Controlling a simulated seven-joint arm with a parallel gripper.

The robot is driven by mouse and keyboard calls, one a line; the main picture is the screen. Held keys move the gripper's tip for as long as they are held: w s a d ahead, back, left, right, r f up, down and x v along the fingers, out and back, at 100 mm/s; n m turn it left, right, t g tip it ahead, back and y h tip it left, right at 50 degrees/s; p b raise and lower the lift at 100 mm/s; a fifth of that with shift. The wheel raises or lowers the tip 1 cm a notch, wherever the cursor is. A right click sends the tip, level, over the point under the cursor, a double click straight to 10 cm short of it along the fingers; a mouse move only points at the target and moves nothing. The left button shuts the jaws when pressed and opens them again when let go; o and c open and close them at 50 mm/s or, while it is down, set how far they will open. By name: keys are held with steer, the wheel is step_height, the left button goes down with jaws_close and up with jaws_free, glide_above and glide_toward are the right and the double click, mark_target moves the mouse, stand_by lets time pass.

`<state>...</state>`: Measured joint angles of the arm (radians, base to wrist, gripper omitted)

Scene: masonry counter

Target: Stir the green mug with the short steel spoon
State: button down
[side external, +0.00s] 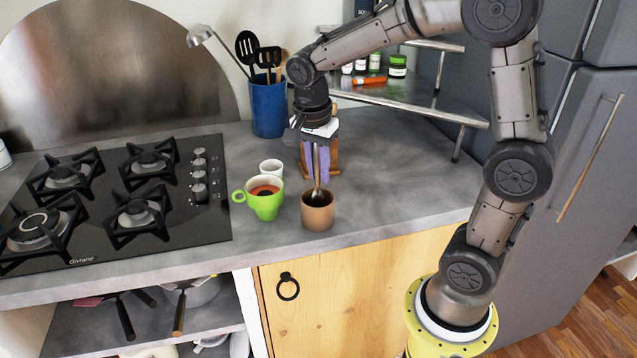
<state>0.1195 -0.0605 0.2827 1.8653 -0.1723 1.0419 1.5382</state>
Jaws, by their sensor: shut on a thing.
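The green mug (266,204) stands upright on the counter, with its handle to the left and a reddish-brown drink inside. My gripper (316,172) is right of the mug, above a brown cup (318,215). It is shut on the steel spoon (317,180), which hangs upright with its bowl end at the mouth of the brown cup. I cannot tell how deep the spoon's lower end reaches into the brown cup. The spoon is apart from the green mug.
A small white cup (271,168) stands just behind the green mug. A black gas hob (215,225) lies to the left. A blue utensil holder (268,107) and a wooden block (333,157) stand behind. Counter right of the brown cup (400,190) is clear.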

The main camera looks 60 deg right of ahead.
steer(key=r, duration=0.7)
steer(key=shift+w+a, duration=0.1)
steer(key=shift+w, duration=0.3)
steer(key=w+a+r, duration=0.1)
steer(key=w+r, duration=0.2)
steer(key=w, duration=0.3)
glide_above(269, 175)
steer(key=s+a, duration=0.2)
steer(key=s, duration=0.1)
steer(key=shift+f, duration=2.45)
steer(key=shift+t+y, duration=0.4)
steer(key=shift+w+a+f, duration=0.1)
steer(key=shift+w+f, duration=0.05)
steer(key=shift+f, duration=1.25)
steer(key=shift+w+a+f, duration=0.15)
steer(key=shift+w+f, duration=0.05)
steer(key=shift+f, duration=1.25)
steer(key=shift+w+a+f, duration=0.1)
steer(key=shift+w+f, duration=0.05)
steer(key=shift+f, duration=1.25)
steer(key=shift+s+d, duration=0.1)
